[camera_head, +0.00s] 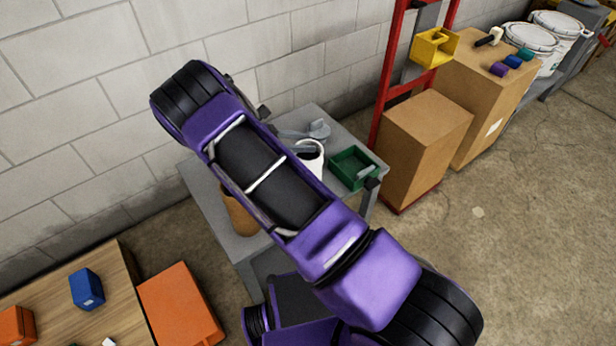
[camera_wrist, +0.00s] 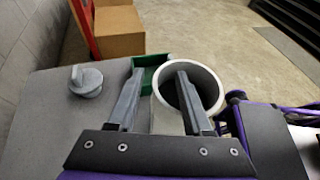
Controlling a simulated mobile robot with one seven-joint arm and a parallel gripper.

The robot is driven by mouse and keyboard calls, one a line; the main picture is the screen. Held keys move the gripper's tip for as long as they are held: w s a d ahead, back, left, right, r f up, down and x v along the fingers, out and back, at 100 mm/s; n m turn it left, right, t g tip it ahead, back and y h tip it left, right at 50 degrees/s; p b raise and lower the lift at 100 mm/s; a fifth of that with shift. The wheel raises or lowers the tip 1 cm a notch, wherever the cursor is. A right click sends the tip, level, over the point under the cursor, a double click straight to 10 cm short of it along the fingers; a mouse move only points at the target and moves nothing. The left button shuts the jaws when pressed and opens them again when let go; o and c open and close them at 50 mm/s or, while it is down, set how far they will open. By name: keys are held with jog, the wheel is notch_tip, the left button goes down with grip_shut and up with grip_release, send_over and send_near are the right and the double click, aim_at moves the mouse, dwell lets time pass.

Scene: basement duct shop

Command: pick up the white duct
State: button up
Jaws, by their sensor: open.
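The white duct (camera_head: 316,165) stands upright on a grey table, partly hidden behind my arm in the head view. In the wrist view, the white duct (camera_wrist: 166,119) shows its round open top and dark inside. My gripper (camera_wrist: 160,72) is open and empty. Its left finger appears outside the duct's left rim, and its right finger overlaps the opening, so the near-left rim lies between them. I cannot tell how deep the right fingertip is. In the head view, my arm hides most of the gripper.
A green bin (camera_head: 352,168) is close beside the duct. A grey capped fitting (camera_wrist: 86,81) stands left on the grey table (camera_wrist: 45,120). A brown cylinder (camera_head: 238,212) is partly behind my arm. The block wall (camera_head: 90,100) runs behind; cardboard boxes (camera_head: 425,140) stand right.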

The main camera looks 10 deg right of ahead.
grip_shut()
dwell(1.4)
